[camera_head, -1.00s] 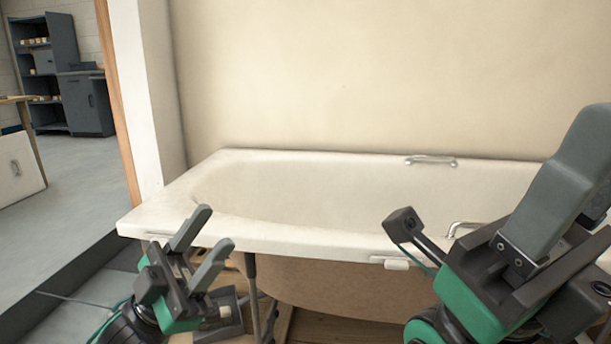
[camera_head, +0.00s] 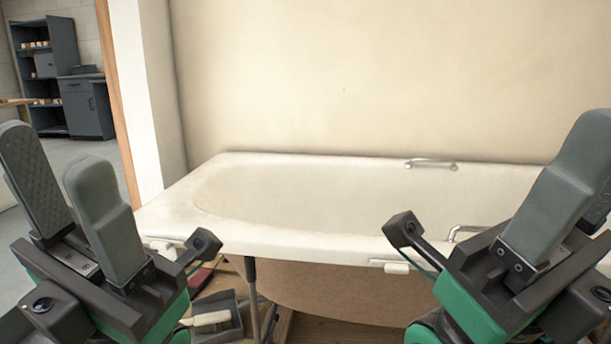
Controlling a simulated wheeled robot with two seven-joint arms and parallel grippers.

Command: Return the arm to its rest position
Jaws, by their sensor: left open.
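My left gripper (camera_head: 52,155) is raised at the left of the head view. Its two grey fingers point up and stand apart, with nothing between them. My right gripper (camera_head: 562,190) is at the right edge, also pointing up. One grey finger shows clearly and the other is mostly cut off, so its opening cannot be told. Both grippers appear in front of the bathtub and touch nothing that I can see.
A white bathtub (camera_head: 320,240) with metal handles stands against the beige wall (camera_head: 350,80). Below its left end, a grey tray (camera_head: 222,318) holds a pale object, with something red beside it. Grey cabinets (camera_head: 88,105) stand far back left.

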